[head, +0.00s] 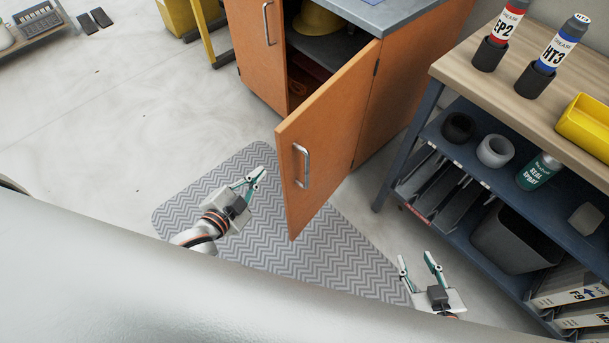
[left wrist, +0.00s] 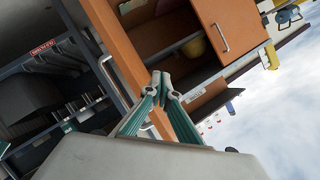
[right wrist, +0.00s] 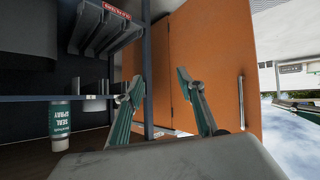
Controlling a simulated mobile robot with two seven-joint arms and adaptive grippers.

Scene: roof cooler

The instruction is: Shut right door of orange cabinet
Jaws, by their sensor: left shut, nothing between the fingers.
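The orange cabinet (head: 412,80) stands at the top middle of the head view. Its right door (head: 335,125) is swung wide open toward me, with a silver handle (head: 302,165) on its outer face. The left door (head: 256,45) looks closed. My left gripper (head: 256,178) is shut and empty, left of the open door's free edge and apart from it. In the left wrist view its fingertips (left wrist: 160,78) meet in front of the cabinet opening. My right gripper (head: 417,262) is open and empty, right of the door and lower; the door's orange face (right wrist: 225,70) fills much of the right wrist view.
A shelf unit (head: 465,75) with a wooden top, bottles and a yellow bin (head: 585,125) stands close on the right. A yellow helmet (head: 318,18) lies inside the cabinet. A grey zigzag mat (head: 345,245) lies under the door.

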